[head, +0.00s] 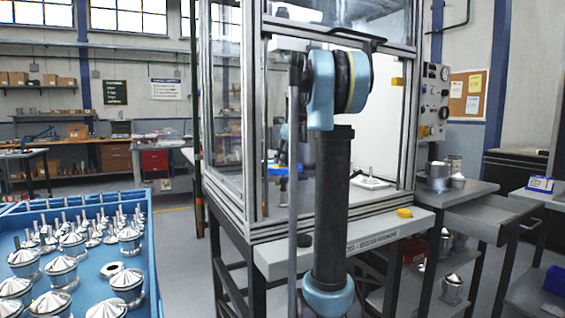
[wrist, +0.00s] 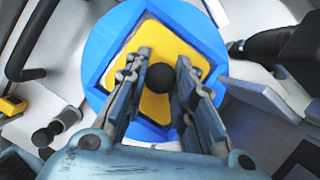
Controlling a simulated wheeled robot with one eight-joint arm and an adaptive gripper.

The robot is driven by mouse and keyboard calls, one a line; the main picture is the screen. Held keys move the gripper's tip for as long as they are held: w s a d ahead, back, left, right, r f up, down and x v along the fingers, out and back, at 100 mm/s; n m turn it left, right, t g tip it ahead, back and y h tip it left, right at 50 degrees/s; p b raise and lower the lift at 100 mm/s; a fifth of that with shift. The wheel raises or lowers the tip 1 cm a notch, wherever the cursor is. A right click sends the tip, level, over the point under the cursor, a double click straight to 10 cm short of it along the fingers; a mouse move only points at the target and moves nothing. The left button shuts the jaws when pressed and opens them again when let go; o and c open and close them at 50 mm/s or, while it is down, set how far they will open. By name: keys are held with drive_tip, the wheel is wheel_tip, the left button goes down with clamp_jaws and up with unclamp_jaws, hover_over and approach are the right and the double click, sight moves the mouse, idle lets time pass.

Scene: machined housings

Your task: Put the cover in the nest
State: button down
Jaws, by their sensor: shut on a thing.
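In the wrist view my gripper (wrist: 161,80) is shut on a round black knob (wrist: 160,77). The knob shows over the middle of a yellow rounded-square plate (wrist: 157,50) with a pale edge, which looks like the cover. Below the plate is a round blue piece (wrist: 110,48), which may be the nest. The fingers hide part of both, and I cannot tell whether the plate touches the blue piece. In the head view a blue piece (head: 283,170) shows inside the glazed cabinet, partly hidden by the frame and my arm.
A pale square plate with an upright stem (head: 370,182) lies to the right in the cabinet. The cabinet's metal posts (head: 247,110) stand close around my arm. A blue tray (head: 75,208) of silver housings is at left. A side table (head: 462,190) holds silver parts.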

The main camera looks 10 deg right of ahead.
drive_tip(key=shift+f, duration=0.2)
drive_tip(key=c, duration=1.3)
unclamp_jaws()
drive_tip(key=shift+c, duration=0.2)
drive_tip(key=shift+r, duration=0.1)
drive_tip(key=v, duration=1.2)
drive_tip(key=shift+s, duration=0.15)
